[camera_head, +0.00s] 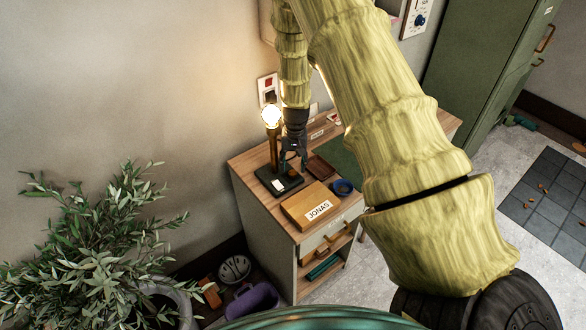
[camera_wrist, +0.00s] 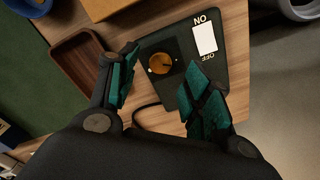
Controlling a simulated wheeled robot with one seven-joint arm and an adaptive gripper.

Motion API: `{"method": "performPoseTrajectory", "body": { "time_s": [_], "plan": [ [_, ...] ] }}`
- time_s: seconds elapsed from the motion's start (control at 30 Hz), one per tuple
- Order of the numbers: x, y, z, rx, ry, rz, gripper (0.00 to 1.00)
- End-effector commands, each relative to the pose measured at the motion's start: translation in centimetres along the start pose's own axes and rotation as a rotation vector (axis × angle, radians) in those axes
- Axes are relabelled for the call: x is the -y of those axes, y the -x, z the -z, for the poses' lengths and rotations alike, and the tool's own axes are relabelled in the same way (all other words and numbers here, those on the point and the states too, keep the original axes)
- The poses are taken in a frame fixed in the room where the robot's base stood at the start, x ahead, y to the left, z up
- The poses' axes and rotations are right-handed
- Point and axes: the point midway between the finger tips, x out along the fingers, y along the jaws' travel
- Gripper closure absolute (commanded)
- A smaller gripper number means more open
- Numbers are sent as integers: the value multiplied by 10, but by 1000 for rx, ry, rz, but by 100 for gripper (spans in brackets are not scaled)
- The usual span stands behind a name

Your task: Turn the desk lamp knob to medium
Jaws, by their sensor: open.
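The desk lamp stands on the wooden desk with its bulb (camera_head: 271,116) glowing. Its dark base (camera_head: 279,182) also fills the middle of the wrist view (camera_wrist: 228,72). A round brass knob (camera_wrist: 160,63) sits on a black square plate on that base. Its setting marks are too small to read. A white switch (camera_wrist: 204,38) marked ON and OFF lies beside it. My gripper (camera_wrist: 166,82) is open and empty above the base, its teal fingertips apart on either side of the knob. In the head view my gripper (camera_head: 292,156) hangs just right of the lamp post.
A brown tray (camera_head: 321,168), a wooden box (camera_head: 310,206) labelled JONAS and a blue bowl (camera_head: 342,187) crowd the desk near the base. The wall (camera_head: 150,80) is close behind.

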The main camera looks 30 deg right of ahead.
Motion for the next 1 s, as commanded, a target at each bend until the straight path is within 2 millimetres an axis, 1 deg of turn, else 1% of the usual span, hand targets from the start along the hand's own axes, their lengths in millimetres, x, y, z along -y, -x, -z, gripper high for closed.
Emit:
{"method": "performPoseTrajectory", "body": {
  "time_s": [0.2,0.4,0.6,0.83,0.97,1.0],
  "plan": [
    [0,-23,-1,2,1,-1,51],
    [1,-37,-1,1,1,-1,51],
    [1,-42,0,0,2,0,51],
    [1,-43,0,0,2,0,51],
    [1,-43,0,0,2,0,74],
    [1,-43,0,0,2,0,82]
  ]
}}
